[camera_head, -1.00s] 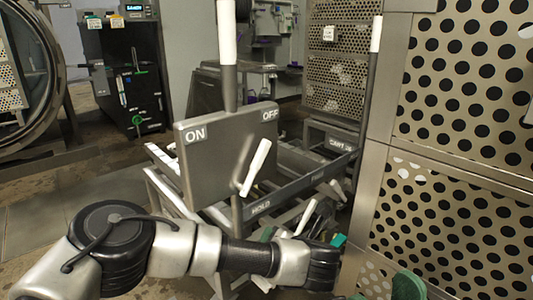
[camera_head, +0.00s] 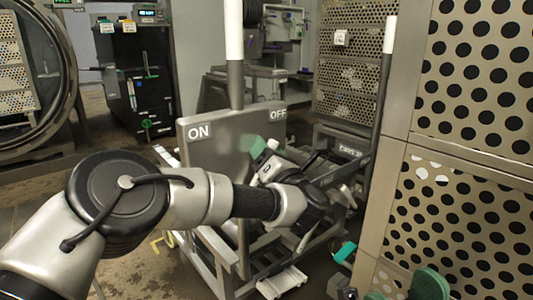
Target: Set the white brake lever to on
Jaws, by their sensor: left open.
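The grey brake plate (camera_head: 212,155) stands at the middle of the head view, marked ON at its left and OFF at its right. My left gripper (camera_head: 267,153) is in front of the plate's right side, below the OFF mark, with a green fingertip pad showing. It is open. The white brake lever is mostly hidden behind this gripper; a small pale piece at the fingers may be its tip. I cannot tell whether the fingers touch it.
A tall post with a white top (camera_head: 234,35) rises at the plate, and another white-topped post (camera_head: 388,50) stands to the right. A perforated metal panel (camera_head: 475,80) closes off the right side. A round vessel opening (camera_head: 60,70) and a black cabinet (camera_head: 135,85) are at the left.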

